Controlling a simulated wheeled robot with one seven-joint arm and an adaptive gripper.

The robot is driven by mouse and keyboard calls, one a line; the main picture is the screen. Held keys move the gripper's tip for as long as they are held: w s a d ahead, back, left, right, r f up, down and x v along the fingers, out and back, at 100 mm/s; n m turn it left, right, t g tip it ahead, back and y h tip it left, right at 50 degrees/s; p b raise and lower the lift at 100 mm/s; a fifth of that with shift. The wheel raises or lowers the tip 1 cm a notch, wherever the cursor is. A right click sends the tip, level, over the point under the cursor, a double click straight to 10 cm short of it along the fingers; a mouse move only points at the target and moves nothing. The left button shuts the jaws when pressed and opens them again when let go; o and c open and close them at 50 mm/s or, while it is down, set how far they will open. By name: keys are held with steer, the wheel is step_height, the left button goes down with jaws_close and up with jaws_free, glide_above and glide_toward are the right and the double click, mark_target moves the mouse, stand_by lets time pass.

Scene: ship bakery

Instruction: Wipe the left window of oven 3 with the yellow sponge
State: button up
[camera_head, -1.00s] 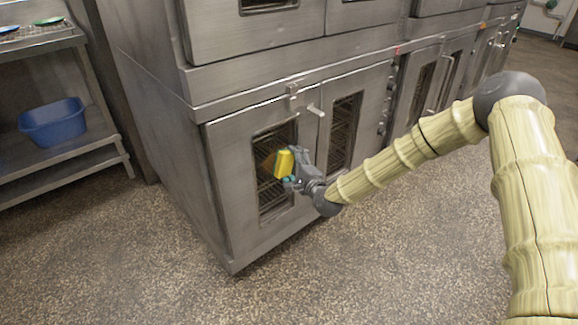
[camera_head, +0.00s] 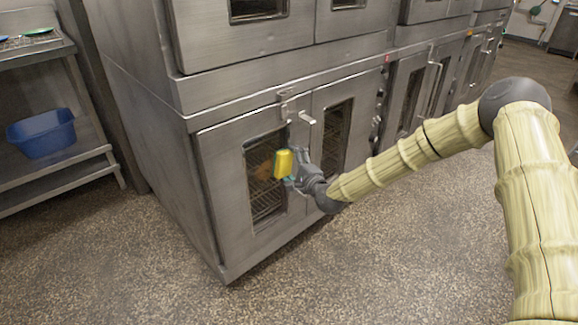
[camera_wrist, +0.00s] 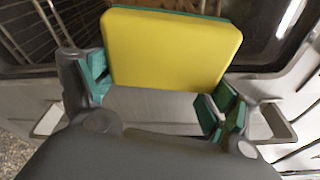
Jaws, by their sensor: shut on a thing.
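The yellow sponge (camera_head: 283,164) is in my gripper (camera_head: 292,177), which is shut on it, in front of the lower oven's left window (camera_head: 266,199). In the wrist view the sponge (camera_wrist: 170,48) shows its broad yellow face and a green edge at the top, between the green-padded fingers of my gripper (camera_wrist: 158,92). The window (camera_wrist: 30,28) behind it shows wire racks. A brownish patch (camera_head: 263,171) shows on the window just left of the sponge. I cannot tell whether the sponge touches the glass.
The right door's window (camera_head: 336,135) and a door handle (camera_head: 300,117) are close to my gripper. A metal rack with a blue tub (camera_head: 42,134) stands at the left. More ovens (camera_head: 425,85) line the back right. The speckled floor in front is clear.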

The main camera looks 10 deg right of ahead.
mark_target(265, 166)
steer(key=shift+s+a, duration=0.35)
steer(key=shift+a, duration=0.25)
steer(key=shift+s+a, duration=0.3)
steer(key=shift+a, duration=0.25)
steer(key=shift+s+a, duration=0.8)
steer(key=shift+a, duration=0.3)
steer(key=shift+s+a, duration=0.75)
steer(key=shift+a, duration=0.3)
steer(key=shift+s+a, duration=0.8)
steer(key=shift+a, duration=0.3)
steer(key=shift+s+a+r+p, duration=0.1)
steer(key=shift+a+r+p, duration=0.15)
steer(key=shift+r+p, duration=0.45)
steer(key=shift+w+d+r+b, duration=0.15)
steer(key=shift+w+d+b, duration=0.4)
steer(key=shift+d, duration=0.25)
steer(key=shift+w+d+b, duration=0.25)
steer(key=shift+w+d, duration=0.4)
steer(key=shift+d, duration=0.25)
steer(key=shift+w+d+b, duration=0.25)
steer(key=shift+w+d, duration=0.35)
steer(key=shift+d, duration=0.3)
steer(key=shift+w+d+b, duration=0.25)
steer(key=shift+w+d, duration=0.4)
steer(key=shift+d, duration=0.25)
steer(key=shift+w+d+b, duration=0.45)
steer(key=shift+w+d, duration=0.3)
steer(key=shift+d, duration=0.1)
steer(key=shift+w+d, duration=0.15)
steer(key=shift+d, duration=0.05)
